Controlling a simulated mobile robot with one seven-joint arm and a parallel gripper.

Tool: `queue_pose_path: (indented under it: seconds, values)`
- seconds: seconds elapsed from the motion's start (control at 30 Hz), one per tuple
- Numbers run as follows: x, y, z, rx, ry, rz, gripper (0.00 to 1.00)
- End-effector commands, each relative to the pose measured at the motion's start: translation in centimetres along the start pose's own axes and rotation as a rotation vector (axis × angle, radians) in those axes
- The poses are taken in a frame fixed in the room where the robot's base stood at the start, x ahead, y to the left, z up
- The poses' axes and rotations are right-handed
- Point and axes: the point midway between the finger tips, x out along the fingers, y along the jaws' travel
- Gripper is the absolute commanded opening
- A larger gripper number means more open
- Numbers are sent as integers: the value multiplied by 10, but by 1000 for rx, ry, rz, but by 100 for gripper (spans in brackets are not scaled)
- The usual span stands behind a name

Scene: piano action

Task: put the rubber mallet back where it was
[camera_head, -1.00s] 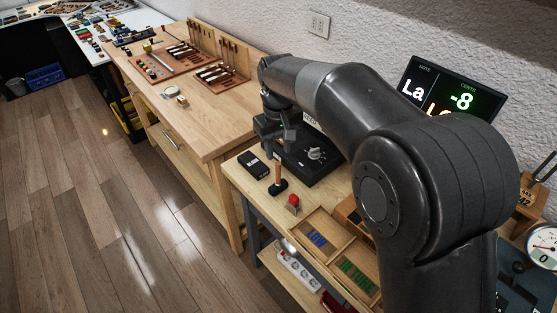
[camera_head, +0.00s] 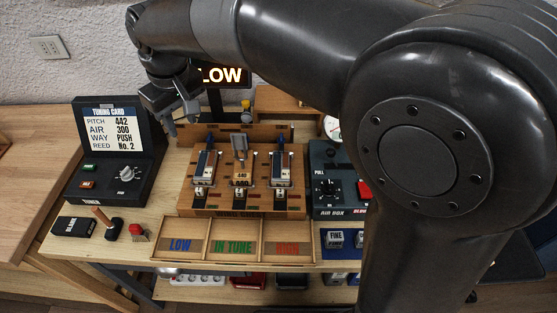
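The tuner box (camera_head: 117,152) stands behind the mallet. The black box (camera_head: 75,226) and red-topped block (camera_head: 138,233) flank it closely. A wooden reed jig (camera_head: 240,207) and a labelled sorting tray (camera_head: 205,257) lie to the right. Free wood lies left.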

Motion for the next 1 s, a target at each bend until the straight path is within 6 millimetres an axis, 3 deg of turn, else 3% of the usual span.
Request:
queue_pose_path:
  seconds: [0.03, 0.2, 0.4, 0.7, 0.83, 1.0]
  values:
    - [-12, 23, 21, 59, 20, 13, 36]
    - [-38, 78, 93, 238, 79, 55, 36]
    - [-55, 116, 185, 449, 148, 114, 36]
    - [-52, 126, 310, 742, 246, 214, 36]
    - [-45, 122, 343, 824, 273, 246, 36]
    - [-40, 118, 360, 873, 290, 266, 36]
